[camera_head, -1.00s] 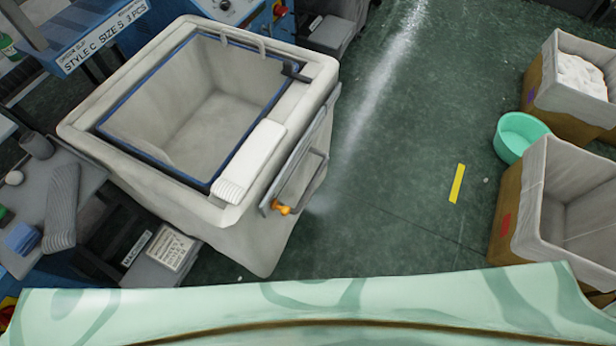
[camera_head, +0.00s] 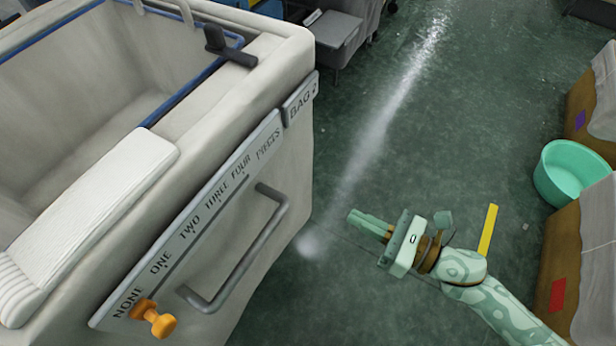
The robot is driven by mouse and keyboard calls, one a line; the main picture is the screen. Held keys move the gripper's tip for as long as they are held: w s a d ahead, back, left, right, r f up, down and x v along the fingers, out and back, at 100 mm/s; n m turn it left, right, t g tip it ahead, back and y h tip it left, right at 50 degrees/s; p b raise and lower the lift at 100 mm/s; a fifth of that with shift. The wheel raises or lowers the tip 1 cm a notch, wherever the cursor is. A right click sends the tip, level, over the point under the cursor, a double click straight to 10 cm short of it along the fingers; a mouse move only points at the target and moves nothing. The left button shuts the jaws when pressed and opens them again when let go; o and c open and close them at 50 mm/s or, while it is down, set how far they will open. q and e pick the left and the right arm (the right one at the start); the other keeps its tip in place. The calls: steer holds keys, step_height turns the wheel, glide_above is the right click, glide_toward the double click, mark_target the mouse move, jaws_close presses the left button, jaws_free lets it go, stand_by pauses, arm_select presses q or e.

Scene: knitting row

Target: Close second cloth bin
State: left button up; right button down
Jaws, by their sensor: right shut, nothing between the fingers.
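A grey bar handle (camera_head: 243,262) sits on the side below the panel. A small black latch-like part (camera_head: 228,47) is on the far rim. My right gripper (camera_head: 366,222) is shut and empty, to the right of the handle and apart from it. My left gripper is out of view.
A folded white ribbed cloth (camera_head: 95,215) lies on the bin's near rim. At the right are a teal tub (camera_head: 572,174) and cloth-lined brown boxes (camera_head: 562,275), partly cut off. A yellow strip (camera_head: 488,229) marks the floor. The green floor (camera_head: 420,130) between is clear.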

steer(key=n, duration=0.2)
steer(key=b, duration=0.1)
glide_toward(282, 183)
steer(key=x, duration=0.6)
steer(key=shift+w+a+f, duration=0.2)
steer(key=shift+w+a, duration=0.05)
steer(key=shift+a, duration=0.05)
